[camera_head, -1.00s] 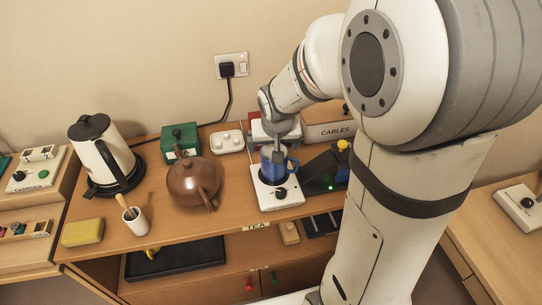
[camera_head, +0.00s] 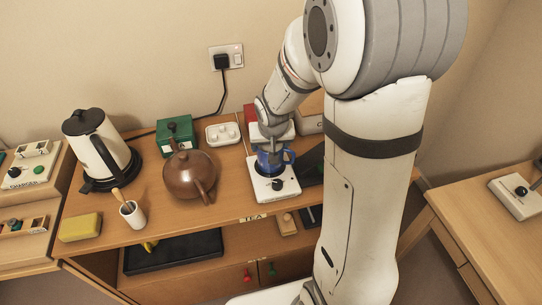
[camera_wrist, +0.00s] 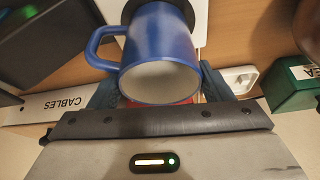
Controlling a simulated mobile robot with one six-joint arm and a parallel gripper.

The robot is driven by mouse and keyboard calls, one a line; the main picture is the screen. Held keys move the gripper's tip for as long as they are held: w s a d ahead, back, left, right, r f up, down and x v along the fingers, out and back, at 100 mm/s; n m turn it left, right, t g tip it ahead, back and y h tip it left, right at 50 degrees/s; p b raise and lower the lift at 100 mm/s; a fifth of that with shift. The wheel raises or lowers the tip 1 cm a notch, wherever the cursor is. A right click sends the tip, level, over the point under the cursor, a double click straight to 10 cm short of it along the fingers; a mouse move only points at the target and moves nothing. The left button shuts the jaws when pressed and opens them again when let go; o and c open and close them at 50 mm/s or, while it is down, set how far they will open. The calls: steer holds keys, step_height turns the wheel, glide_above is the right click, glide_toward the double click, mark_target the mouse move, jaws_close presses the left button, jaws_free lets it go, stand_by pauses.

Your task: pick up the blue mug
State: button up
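The blue mug (camera_head: 267,167) stands upright on the white hotplate-like unit with a black knob (camera_head: 275,191), on the wooden bureau top. Its handle points right in the head view. In the wrist view the mug (camera_wrist: 160,42) shows its pale, empty inside, and its handle is on the left. My gripper (camera_head: 270,150) is down at the mug from above. Its dark fingers (camera_wrist: 160,88) lie on either side of the mug, outside its wall. I cannot tell whether they press on it. The fingertips are hidden in the head view.
A brown teapot (camera_head: 189,175) stands just left of the hotplate unit. A white kettle (camera_head: 100,148), a white cup with a stick (camera_head: 132,214) and a yellow sponge (camera_head: 81,227) are farther left. A green box (camera_head: 175,131) and the cables box (camera_wrist: 50,105) are behind. A dark sloped device is close right.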

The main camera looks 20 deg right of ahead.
steer(key=c, duration=1.1)
